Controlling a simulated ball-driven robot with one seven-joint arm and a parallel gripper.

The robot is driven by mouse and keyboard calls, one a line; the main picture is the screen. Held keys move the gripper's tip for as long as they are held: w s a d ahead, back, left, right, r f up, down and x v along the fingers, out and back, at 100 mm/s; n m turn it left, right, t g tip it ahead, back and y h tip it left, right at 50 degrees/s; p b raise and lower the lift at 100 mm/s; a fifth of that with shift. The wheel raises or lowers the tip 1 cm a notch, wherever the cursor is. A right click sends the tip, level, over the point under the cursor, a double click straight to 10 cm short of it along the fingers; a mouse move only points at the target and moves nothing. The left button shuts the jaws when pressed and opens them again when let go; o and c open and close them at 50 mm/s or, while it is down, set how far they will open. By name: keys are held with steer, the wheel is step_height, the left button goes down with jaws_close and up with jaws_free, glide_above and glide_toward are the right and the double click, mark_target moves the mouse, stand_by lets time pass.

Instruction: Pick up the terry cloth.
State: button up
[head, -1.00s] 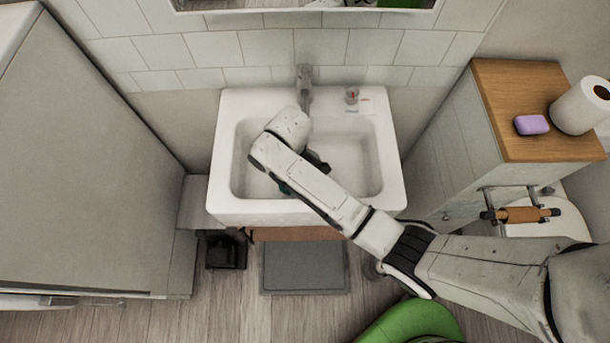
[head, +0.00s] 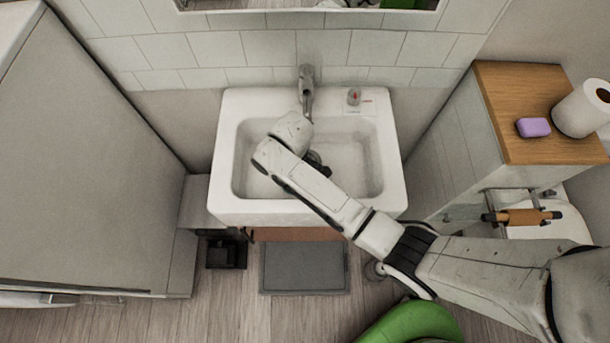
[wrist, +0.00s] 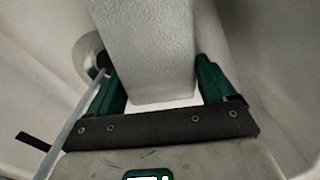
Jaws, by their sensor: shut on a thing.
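The terry cloth (wrist: 145,45) is a pale, textured, block-like folded shape in the wrist view. It runs from the top edge down between the two green fingers of my gripper (wrist: 156,80). The fingers are shut on it, one on each side. In the head view my arm reaches into the white sink (head: 228,190). The cloth and the fingertips are hidden behind my arm there; only a small dark part of the hand shows beside it.
A grey faucet (head: 307,85) stands at the back of the sink, with a small red-and-clear item (head: 354,96) on the rim. A wooden-topped cabinet (head: 500,90) on the right holds purple soap (head: 533,127) and a paper roll (head: 583,108). A round metal drain (wrist: 88,55) lies left of the cloth.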

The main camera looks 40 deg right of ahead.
steer(key=shift+r, duration=0.1)
step_height(320, 180, up, 18)
steer(key=p, duration=0.3)
steer(key=shift+p, duration=0.4)
steer(key=shift+f, duration=0.2)
stand_by(0.6)
